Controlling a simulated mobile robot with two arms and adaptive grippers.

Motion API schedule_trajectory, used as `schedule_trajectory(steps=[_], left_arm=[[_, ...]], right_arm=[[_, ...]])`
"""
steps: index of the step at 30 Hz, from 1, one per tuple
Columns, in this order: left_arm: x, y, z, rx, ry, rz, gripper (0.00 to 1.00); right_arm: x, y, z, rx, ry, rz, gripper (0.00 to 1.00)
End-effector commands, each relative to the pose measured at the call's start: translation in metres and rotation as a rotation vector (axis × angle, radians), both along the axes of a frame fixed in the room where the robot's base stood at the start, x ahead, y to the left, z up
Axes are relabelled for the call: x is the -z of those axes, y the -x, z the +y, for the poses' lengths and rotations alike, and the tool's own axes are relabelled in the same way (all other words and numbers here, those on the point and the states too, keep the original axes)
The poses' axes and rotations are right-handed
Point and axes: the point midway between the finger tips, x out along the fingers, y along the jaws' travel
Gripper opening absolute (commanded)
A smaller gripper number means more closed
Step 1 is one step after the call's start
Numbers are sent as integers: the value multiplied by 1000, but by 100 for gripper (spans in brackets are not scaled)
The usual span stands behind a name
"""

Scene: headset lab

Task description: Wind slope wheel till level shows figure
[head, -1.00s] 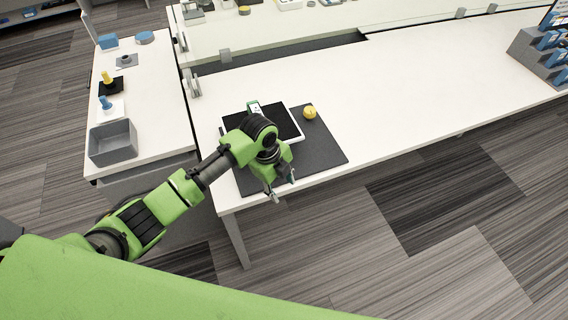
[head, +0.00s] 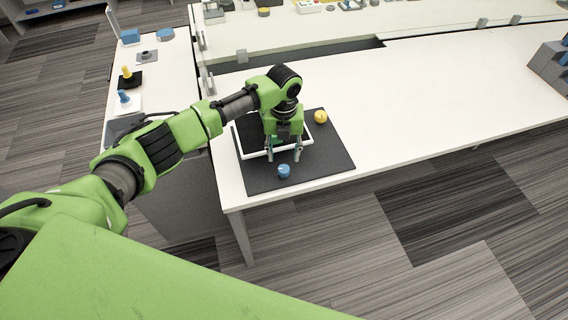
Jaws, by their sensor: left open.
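A platform with a black top and white rim (head: 252,155) sits on a dark mat (head: 330,157) on the white table. A blue wheel (head: 284,171) is at its near side and a yellow wheel (head: 320,117) at its right side. I cannot tell which is the slope wheel. My left gripper (head: 284,156) points down with its fingers apart, just behind the blue wheel in the picture; I see nothing between them. I cannot tell its height above the mat. The level is not visible; my left arm covers part of the platform. My right gripper is not in view.
The white table (head: 430,105) is clear to the right of the mat. A side table on the left holds a yellow-handled piece (head: 127,75) and a blue-handled piece (head: 123,97). A grey rack (head: 552,66) stands at the far right. A clear panel edges the back.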

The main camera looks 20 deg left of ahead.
Motion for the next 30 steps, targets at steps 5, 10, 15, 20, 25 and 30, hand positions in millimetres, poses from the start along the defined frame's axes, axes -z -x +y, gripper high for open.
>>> schedule_trajectory(steps=[5,10,15,20,25,30], left_arm=[[36,1,0,-2,-2,3,43],[57,0,0,-2,-1,1,43],[67,0,0,0,0,-1,43],[68,0,0,0,0,-1,43],[68,0,0,0,0,-1,33],[68,0,0,0,0,-1,5]], right_arm=[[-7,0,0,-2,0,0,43],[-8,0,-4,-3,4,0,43],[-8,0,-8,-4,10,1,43],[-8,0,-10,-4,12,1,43],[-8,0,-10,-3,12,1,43],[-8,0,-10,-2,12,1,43]])
